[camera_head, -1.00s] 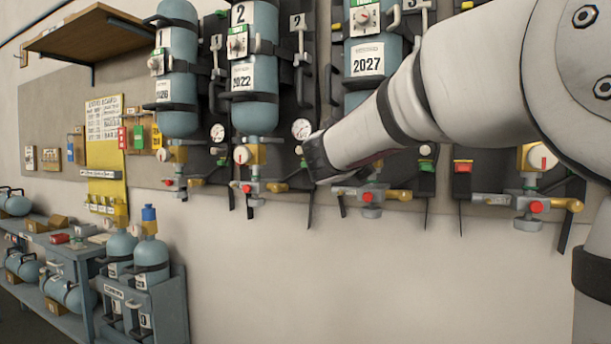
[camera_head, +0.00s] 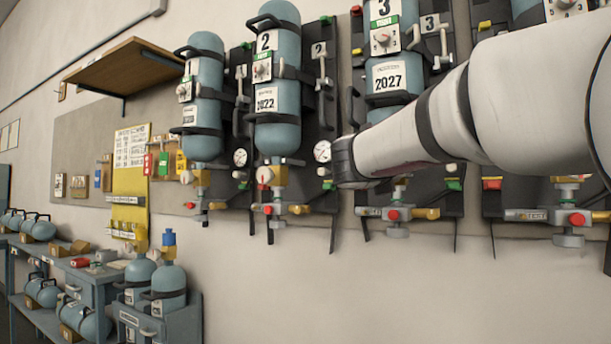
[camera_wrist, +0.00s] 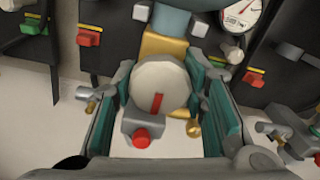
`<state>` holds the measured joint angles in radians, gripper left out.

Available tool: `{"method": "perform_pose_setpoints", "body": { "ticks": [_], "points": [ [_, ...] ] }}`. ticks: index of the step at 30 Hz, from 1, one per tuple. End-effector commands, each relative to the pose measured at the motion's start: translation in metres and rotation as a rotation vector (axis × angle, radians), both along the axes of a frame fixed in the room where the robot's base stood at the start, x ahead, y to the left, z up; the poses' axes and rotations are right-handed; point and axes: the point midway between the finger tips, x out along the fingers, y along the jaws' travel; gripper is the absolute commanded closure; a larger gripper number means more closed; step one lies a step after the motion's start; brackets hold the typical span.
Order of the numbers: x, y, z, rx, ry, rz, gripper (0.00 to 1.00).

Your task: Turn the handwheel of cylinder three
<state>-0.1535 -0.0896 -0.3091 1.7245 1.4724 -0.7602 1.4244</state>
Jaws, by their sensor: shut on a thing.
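Cylinder three (camera_head: 388,72), blue with a "3" tag and a 2027 label, hangs on the wall at upper right of centre in the head view. My forearm crosses just below it and hides its handwheel there. In the wrist view a pale round handwheel (camera_wrist: 172,76) with a red mark sits on a brass valve body (camera_wrist: 168,44). My gripper (camera_wrist: 160,84) has one teal-padded finger on each side of it and is shut on it. The red mark stands nearly upright. A red knob (camera_wrist: 141,138) on a grey fitting lies just below the wheel.
Cylinder two (camera_head: 276,95) and cylinder one (camera_head: 203,95) hang to the left, each with its own valve. A gauge (camera_wrist: 241,12) is close at the wheel's upper right. A cart with bottles (camera_head: 160,315) stands low at left. The wall below the valves is bare.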

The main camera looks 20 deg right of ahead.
Motion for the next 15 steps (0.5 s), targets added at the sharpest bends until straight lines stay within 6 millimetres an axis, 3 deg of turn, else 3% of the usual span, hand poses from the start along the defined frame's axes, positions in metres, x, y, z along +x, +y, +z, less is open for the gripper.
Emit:
{"method": "perform_pose_setpoints", "body": {
  "ticks": [5, 6, 8, 15],
  "points": [
    [0.0004, 0.0003, 0.0014, -0.002, -0.002, 0.002, 0.89],
    [0.0004, 0.0003, 0.0014, -0.002, -0.002, 0.002, 0.56],
    [0.0003, 0.0003, 0.0012, -0.001, -0.001, 0.001, 0.43],
    [0.0001, 0.0001, 0.0007, -0.001, 0.000, 0.000, 0.40]
  ]
}}
